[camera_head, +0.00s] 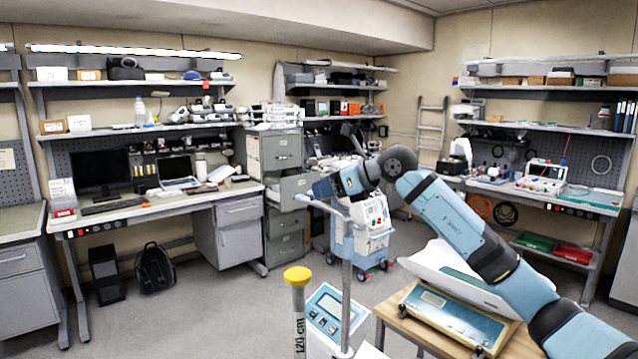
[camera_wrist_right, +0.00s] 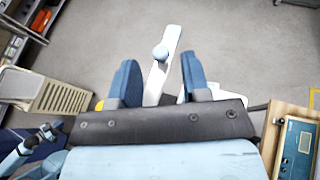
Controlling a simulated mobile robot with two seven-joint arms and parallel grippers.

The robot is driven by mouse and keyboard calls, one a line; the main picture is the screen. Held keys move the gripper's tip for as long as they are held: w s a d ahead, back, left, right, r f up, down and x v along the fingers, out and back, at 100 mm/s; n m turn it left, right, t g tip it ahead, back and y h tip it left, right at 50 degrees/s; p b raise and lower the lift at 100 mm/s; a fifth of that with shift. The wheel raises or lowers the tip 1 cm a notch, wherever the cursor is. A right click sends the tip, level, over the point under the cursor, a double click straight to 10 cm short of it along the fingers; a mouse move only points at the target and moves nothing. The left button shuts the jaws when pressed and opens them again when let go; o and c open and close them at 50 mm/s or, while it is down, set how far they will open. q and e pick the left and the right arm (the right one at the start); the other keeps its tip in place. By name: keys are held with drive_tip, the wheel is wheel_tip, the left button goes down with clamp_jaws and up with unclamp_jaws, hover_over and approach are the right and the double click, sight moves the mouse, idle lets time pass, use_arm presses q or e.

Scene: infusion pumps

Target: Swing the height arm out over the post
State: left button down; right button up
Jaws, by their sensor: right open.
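The post (camera_head: 299,315) stands upright in the foreground with a yellow cap (camera_head: 298,276) and a "120 cm" mark. Right of it is a measuring station with a grey column (camera_head: 347,270) and a blue display box (camera_head: 328,312). The height arm (camera_head: 323,207) is a pale bar at the column's top, reaching left. In the right wrist view the pale bar (camera_wrist_right: 157,82) with a round knob (camera_wrist_right: 160,53) shows between and beyond my fingers. My right gripper (camera_head: 318,190), also in the wrist view (camera_wrist_right: 160,78), is open. Contact with the bar cannot be told. My left gripper is not in view.
A wooden table (camera_head: 405,326) with a baby scale (camera_head: 450,318) stands at the right, under my right arm. A white and blue cart (camera_head: 374,232) stands behind the column. Workbenches and a drawer cabinet (camera_head: 278,150) line the back. The floor at left is mostly clear.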

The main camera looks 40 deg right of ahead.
drive_tip(key=shift+x, duration=1.15)
clamp_jaws()
